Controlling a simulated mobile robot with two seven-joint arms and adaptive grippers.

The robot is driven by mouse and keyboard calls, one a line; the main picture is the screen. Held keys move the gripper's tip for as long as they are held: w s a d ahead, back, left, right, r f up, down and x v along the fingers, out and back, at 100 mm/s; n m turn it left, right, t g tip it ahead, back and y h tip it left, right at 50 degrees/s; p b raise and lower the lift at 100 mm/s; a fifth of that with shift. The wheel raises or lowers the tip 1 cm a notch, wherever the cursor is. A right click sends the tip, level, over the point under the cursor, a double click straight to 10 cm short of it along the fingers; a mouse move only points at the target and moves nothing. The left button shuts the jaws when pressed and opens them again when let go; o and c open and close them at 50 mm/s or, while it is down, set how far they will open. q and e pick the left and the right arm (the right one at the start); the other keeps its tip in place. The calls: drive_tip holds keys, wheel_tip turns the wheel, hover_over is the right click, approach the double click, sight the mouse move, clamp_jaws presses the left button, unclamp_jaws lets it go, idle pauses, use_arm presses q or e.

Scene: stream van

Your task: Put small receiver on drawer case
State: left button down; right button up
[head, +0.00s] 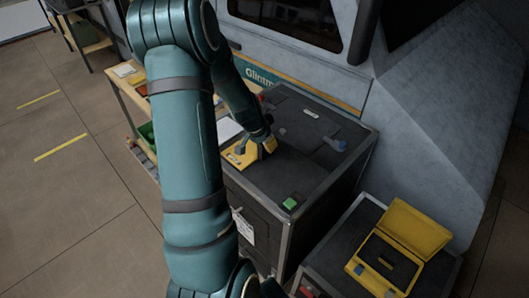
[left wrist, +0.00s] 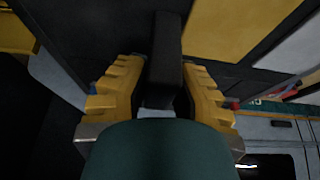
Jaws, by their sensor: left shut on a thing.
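My left gripper (head: 264,148) has yellow fingers and is low over the near left part of a black cabinet top (head: 318,170), which looks like the drawer case. In the left wrist view its fingers (left wrist: 165,95) are shut on a dark, narrow block (left wrist: 166,50), which seems to be the small receiver. The block is hidden by the gripper in the head view. I cannot tell whether it touches the cabinet top. A flat yellow piece (head: 238,157) lies beside the gripper; a yellow surface (left wrist: 222,28) also shows in the left wrist view. My right gripper is out of view.
A green-topped block (head: 290,203), a blue-grey item (head: 336,144) and a small pale piece (head: 311,113) lie on the cabinet top. An open yellow case (head: 415,229) stands on a lower black box at the right. The van wall (head: 425,120) rises behind.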

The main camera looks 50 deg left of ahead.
sight(266, 151)
use_arm(q)
drive_tip(key=shift+f+b, duration=0.35)
drive_tip(key=shift+f, duration=1.6)
drive_tip(key=shift+f, duration=0.1)
drive_tip(key=c, duration=0.9)
unclamp_jaws()
drive_tip(key=shift+c, duration=0.2)
